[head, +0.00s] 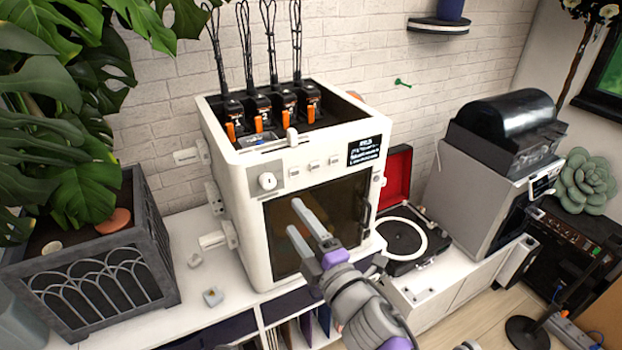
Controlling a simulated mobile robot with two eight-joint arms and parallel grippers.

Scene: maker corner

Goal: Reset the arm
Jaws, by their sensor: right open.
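My right gripper (300,228) is in the middle of the head view, with its arm coming in from the bottom right. Its two light fingers stand apart, with nothing between them. It is in front of the dark glass door of a white boxy machine (247,188), and hides part of that door. I cannot tell whether the fingers touch the machine. My left gripper is not in view.
The machine stands on a white cabinet (180,333). A record player (404,240) with a red lid is to its right, then a grey-white machine (478,205). A grey planter (100,285) with large leaves is at left. Small pale pieces (212,297) lie on the cabinet.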

